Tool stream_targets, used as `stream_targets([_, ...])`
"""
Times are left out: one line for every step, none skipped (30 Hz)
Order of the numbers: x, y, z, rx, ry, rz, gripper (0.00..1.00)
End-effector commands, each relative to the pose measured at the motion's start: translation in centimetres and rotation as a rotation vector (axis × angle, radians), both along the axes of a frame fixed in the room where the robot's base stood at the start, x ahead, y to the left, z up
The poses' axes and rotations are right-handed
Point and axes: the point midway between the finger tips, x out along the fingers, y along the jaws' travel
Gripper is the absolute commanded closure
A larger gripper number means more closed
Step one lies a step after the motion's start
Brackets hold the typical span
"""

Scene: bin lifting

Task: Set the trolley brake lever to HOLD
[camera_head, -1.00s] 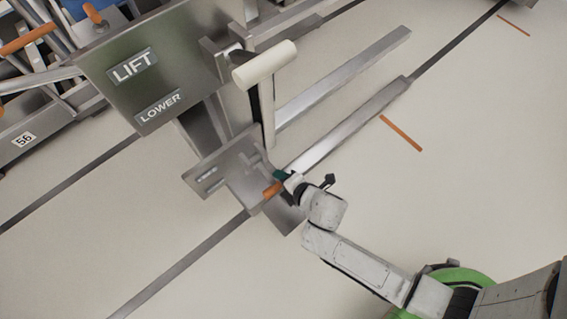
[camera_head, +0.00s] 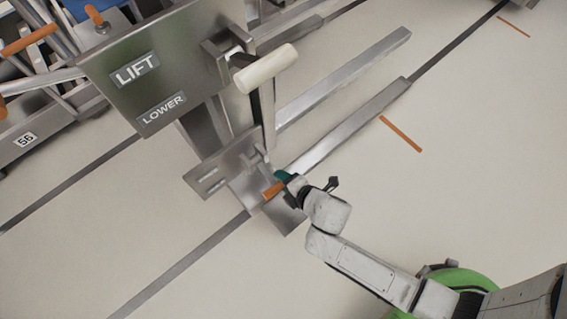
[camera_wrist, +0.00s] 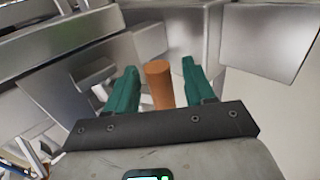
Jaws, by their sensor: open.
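The brake lever's orange grip (camera_head: 273,190) sits low on the trolley's metal plate (camera_head: 207,180) in the head view. In the wrist view the orange grip (camera_wrist: 159,84) stands between the two green fingers of my gripper (camera_wrist: 160,88), with gaps on both sides. My gripper (camera_head: 284,180) is open around the grip in the head view, and its fingers are partly hidden by my wrist. A small label on the plate is too small to read.
A panel marked LIFT and LOWER (camera_head: 130,88) and a cream handle (camera_head: 266,68) stand above the lever. Metal rails (camera_head: 345,125) run to the upper right. A trolley marked 56 (camera_head: 30,130) is at the left.

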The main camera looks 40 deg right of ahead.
Motion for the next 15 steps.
stream_targets([-0.8, 0.0, 1.0, 0.000, 0.003, 0.000, 0.47])
stream_targets([-1.3, 0.0, 1.4, 0.000, 0.003, 0.000, 0.47])
stream_targets([-1.9, -0.1, 1.9, -0.001, 0.003, -0.001, 0.47])
stream_targets([-2.4, -0.1, 2.3, -0.001, 0.004, -0.001, 0.47])
stream_targets([-2.8, -0.1, 2.7, -0.001, 0.004, -0.001, 0.47])
stream_targets([-3.4, 0.0, 3.3, -0.001, 0.004, -0.001, 0.47])
stream_targets([-3.9, -0.1, 3.6, -0.001, 0.005, -0.001, 0.47])
stream_targets([-4.3, 0.0, 3.9, -0.001, 0.004, -0.001, 0.47])
stream_targets([-4.8, 0.0, 4.4, -0.001, 0.004, 0.000, 0.47])
stream_targets([-5.2, 0.0, 4.6, -0.001, 0.004, -0.001, 0.47])
stream_targets([-5.5, 0.0, 4.9, -0.001, 0.004, -0.001, 0.47])
stream_targets([-5.9, 0.0, 5.2, 0.000, 0.003, -0.001, 0.47])
stream_targets([-6.1, 0.0, 5.4, 0.000, 0.003, -0.001, 0.47])
stream_targets([-6.3, 0.0, 5.6, 0.000, 0.003, -0.001, 0.47])
stream_targets([-6.6, 0.0, 5.7, 0.000, 0.003, 0.000, 0.47])
